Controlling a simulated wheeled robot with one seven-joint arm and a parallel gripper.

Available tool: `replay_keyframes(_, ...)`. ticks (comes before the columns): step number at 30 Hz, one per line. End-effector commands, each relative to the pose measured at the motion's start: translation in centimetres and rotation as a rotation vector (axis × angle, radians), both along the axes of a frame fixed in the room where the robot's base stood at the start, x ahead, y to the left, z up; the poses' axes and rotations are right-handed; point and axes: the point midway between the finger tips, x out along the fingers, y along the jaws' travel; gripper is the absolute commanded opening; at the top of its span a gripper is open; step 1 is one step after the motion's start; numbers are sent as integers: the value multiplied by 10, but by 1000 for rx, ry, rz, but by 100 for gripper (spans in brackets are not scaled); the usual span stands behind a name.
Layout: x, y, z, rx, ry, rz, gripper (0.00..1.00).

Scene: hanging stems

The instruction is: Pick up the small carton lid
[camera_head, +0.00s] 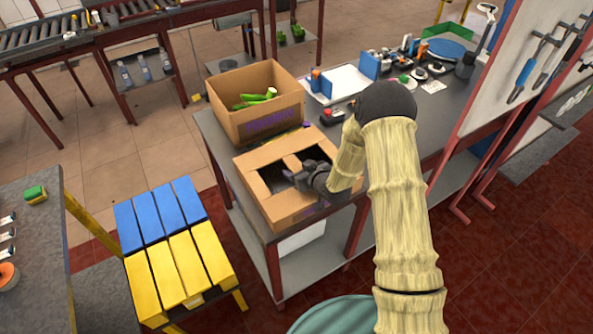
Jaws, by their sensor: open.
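A brown cardboard carton (284,213) stands near the left end of the grey workbench. Its top (255,163) is a cardboard frame around dark openings, with a narrow strip between them. I cannot tell whether this top is a separate small lid. My gripper (291,177) is open at the carton's top, over the right-hand part of the openings. Its fingers are small and dark in this view, and I cannot tell whether they touch the cardboard. The gripper and wrist hide part of the carton's right side.
An open carton (238,124) with green vegetables (254,99) stands directly behind. The workbench (437,115) carries a white tray (340,82), a blue round dish (447,48) and several small items. Blue and yellow slats (178,262) lie at the lower left. A tool panel (527,60) rises at right.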

Motion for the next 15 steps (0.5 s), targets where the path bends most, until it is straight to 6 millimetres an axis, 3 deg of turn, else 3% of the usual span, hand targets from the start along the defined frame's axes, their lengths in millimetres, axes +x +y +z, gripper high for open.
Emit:
replay_keyframes(1,0,0,0,0,0,0,66)
replay_keyframes(10,0,0,0,0,0,0,8)
replay_keyframes(15,0,0,1,1,-3,0,7)
